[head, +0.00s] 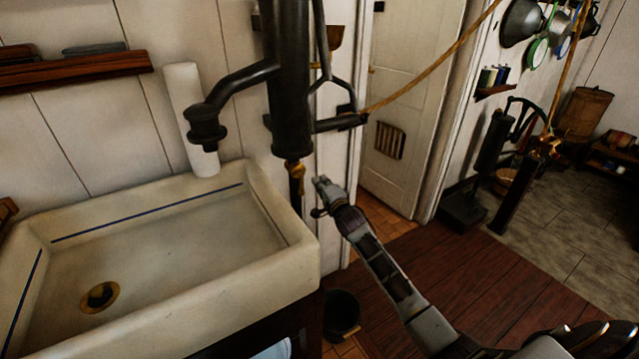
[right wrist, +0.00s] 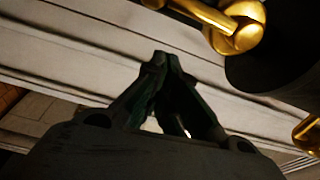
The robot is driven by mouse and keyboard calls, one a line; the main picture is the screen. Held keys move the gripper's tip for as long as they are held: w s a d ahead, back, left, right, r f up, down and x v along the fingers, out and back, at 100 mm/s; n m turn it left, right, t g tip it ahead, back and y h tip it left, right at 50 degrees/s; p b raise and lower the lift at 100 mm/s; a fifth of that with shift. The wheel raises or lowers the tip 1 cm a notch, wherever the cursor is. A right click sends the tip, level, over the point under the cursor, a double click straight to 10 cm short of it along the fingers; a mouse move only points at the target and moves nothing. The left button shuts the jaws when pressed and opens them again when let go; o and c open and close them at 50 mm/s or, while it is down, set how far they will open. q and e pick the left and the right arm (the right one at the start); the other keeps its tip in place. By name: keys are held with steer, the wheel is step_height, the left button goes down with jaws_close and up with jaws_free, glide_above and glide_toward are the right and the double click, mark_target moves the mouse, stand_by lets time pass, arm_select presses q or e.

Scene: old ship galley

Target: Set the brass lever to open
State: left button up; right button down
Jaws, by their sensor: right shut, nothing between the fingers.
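The brass lever (head: 298,183) is a small gold-coloured piece under the black pump body (head: 291,100), right of the sink. In the right wrist view the brass lever (right wrist: 203,14) shows at the top, running to a rounded brass joint beside a dark cylinder. My right gripper (head: 321,187) is just right of the lever in the head view. In the right wrist view its fingers (right wrist: 162,62) meet at their tips, shut and empty, apart from the brass in the picture. The lever's exact setting is hard to tell. My left gripper is not in view.
A white sink (head: 170,260) with a brass drain fills the left. A black bucket (head: 342,314) stands on the floor below my right arm. A rope (head: 440,72) runs from the pump to the upper right.

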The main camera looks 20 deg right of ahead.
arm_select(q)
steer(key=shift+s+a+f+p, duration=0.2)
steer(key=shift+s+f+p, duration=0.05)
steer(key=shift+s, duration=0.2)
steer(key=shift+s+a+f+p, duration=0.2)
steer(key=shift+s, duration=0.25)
arm_select(e)
steer(key=s, duration=1)
steer(key=shift+d, duration=0.1)
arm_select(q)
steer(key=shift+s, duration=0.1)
